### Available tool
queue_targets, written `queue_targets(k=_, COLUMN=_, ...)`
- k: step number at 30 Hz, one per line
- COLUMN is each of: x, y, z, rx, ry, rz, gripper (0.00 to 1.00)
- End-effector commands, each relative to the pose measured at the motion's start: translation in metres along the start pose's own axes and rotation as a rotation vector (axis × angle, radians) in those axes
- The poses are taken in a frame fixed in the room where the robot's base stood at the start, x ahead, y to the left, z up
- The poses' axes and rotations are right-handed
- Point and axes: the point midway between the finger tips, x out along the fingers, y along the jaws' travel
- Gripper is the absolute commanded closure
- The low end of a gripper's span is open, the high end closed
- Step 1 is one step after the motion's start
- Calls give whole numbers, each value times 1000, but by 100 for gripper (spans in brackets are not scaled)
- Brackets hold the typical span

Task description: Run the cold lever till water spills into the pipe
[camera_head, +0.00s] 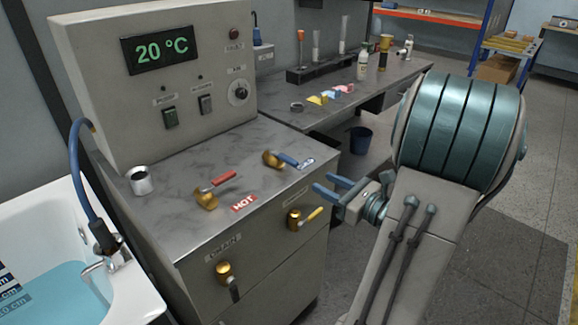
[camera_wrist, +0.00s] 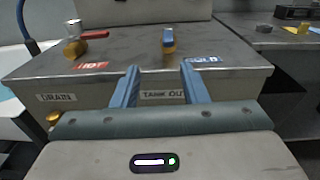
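The cold lever (camera_head: 287,160) has a blue handle on a brass valve, beside the blue COLD label (camera_head: 306,164) on the cabinet top. In the wrist view the cold lever (camera_wrist: 168,40) points toward me, beyond and between my fingertips. My gripper (camera_head: 330,188) is in front of the cabinet's right side, apart from the lever. Its blue fingers are spread and empty in the wrist view (camera_wrist: 160,82). A short open metal pipe (camera_head: 140,180) stands upright on the cabinet top at the left. I see no water spilling into it; its inside is hard to make out.
The red hot lever (camera_head: 217,185) sits left of the cold one. Brass DRAIN (camera_head: 225,274) and TANK OUT (camera_head: 303,217) valves stick out of the cabinet front. A control panel (camera_head: 160,90) reads 20 °C. A tub (camera_head: 140,292) with water and a blue hose (camera_head: 78,170) stand left.

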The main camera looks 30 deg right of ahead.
Motion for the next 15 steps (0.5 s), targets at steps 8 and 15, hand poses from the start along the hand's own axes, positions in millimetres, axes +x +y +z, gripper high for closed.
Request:
queue_targets(k=8, x=19, y=-11, z=-1, rx=20, ry=-20, rz=-37, gripper=60)
queue_targets(k=15, x=71, y=-12, z=0, rx=19, ry=-19, rz=-35, gripper=60)
